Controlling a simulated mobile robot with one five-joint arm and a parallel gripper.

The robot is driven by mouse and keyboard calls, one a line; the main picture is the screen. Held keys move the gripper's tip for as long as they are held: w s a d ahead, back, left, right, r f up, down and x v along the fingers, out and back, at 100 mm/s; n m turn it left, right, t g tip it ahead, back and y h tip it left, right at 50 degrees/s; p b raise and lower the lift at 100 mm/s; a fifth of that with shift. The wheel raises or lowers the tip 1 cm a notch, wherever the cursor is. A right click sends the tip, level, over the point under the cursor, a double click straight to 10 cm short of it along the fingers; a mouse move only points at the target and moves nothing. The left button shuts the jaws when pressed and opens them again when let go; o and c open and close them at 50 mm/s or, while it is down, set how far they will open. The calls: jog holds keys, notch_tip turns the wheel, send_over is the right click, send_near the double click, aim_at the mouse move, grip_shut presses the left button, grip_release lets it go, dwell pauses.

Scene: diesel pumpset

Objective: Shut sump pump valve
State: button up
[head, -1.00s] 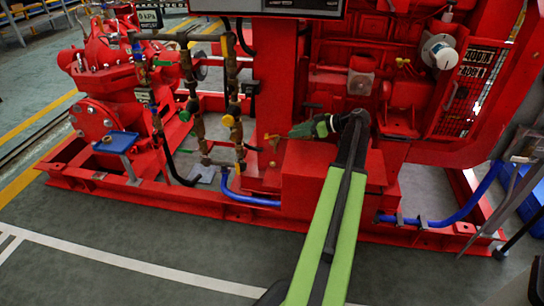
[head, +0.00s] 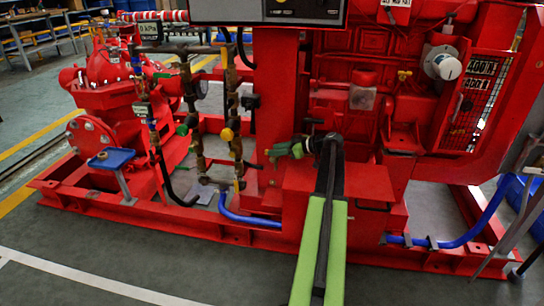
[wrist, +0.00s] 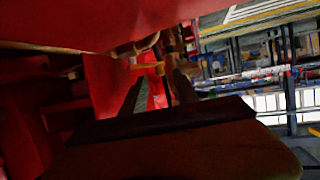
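My gripper (head: 271,155) is at the end of the green-striped arm, over the red box on the engine's base, and points left. In the wrist view its dark fingers (wrist: 150,95) show a gap between them, with nothing seen held. A yellow lever (wrist: 152,66) lies across the view just beyond the fingertips, beside brass fittings (wrist: 146,43). In the head view, a yellow-handled valve (head: 227,135) sits on the vertical pipes left of the red column. I cannot tell which valve is the sump pump valve. The gripper hides what is directly behind its tips.
The red column (head: 277,90) stands just behind the gripper. A red box (head: 345,185) lies below the arm. A blue hose (head: 245,217) runs along the red base frame (head: 165,225). The floor in front is clear.

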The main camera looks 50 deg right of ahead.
jog(key=x, duration=0.2)
jog(key=shift+w+a, duration=0.1)
jog(key=shift+w, duration=0.2)
jog(key=shift+c, duration=0.2)
grip_shut()
